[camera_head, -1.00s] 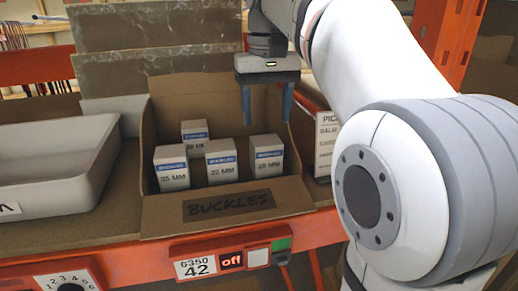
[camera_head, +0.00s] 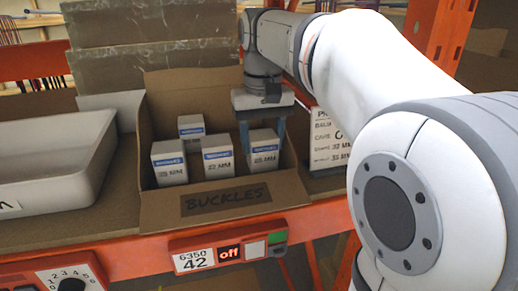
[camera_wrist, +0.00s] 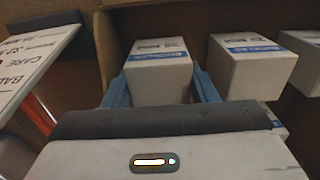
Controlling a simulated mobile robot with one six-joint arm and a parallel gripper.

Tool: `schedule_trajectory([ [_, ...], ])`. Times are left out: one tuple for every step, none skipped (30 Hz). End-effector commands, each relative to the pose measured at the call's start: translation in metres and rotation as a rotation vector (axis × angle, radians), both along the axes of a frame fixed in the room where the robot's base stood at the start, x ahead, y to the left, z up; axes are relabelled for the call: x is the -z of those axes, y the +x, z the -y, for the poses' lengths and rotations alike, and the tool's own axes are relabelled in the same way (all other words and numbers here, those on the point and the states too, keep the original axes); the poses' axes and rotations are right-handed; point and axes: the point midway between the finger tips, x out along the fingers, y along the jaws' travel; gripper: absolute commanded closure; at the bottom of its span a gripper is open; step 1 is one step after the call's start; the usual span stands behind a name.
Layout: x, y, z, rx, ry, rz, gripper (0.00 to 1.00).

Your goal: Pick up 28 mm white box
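Several white boxes with blue label bands stand upright in the cardboard bin marked BUCKLES (camera_head: 222,201). The right box (camera_head: 264,157) has a size print that looks like 28 MM, though it is small and blurred. My gripper (camera_head: 263,138) is over this box, pointing down, with one blue finger on each side of it. In the wrist view the same box (camera_wrist: 158,75) sits between the two open fingers (camera_wrist: 160,88). I cannot tell whether the fingers touch it.
The front middle box (camera_head: 218,160) stands close to the left of my gripper. The left box reads 35 MM (camera_head: 169,165), and another box (camera_head: 191,127) stands behind. A printed card (camera_head: 328,140) is right of the bin; a grey tray (camera_head: 60,165) is left.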

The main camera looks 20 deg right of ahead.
Motion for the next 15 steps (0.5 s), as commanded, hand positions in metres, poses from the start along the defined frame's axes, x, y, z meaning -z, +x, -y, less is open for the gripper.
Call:
schedule_trajectory([
  [-0.0001,0.0,-0.0001,0.0,0.0,0.0,0.52],
  [-0.0001,0.0,-0.0001,0.0,0.0,0.0,0.55],
  [-0.0001,0.0,-0.0002,0.0,0.0,0.0,0.58],
  [-0.0001,0.0,-0.0002,0.0,0.0,0.0,0.61],
  [-0.0001,0.0,-0.0002,-0.001,0.0,0.0,0.63],
  [-0.0001,0.0,-0.0003,-0.001,0.0,0.0,0.66],
  [-0.0001,0.0,-0.0003,-0.001,0.0,0.0,0.69],
  [-0.0001,0.0,-0.0004,-0.001,0.0,0.0,0.71],
  [-0.0001,0.0,-0.0004,-0.001,0.0,0.0,0.75],
  [-0.0004,0.0,-0.0004,-0.001,0.0,0.0,0.75],
  [-0.0004,0.0,-0.0005,-0.001,0.0,0.0,0.75],
  [-0.0004,0.0,-0.0005,-0.001,0.0,0.0,0.75],
  [-0.0004,0.0,-0.0005,-0.001,0.0,0.0,0.75],
  [-0.0004,0.0,-0.0006,-0.001,0.0,0.0,0.75],
  [-0.0005,0.0,-0.0006,-0.001,0.0,0.0,0.75],
])
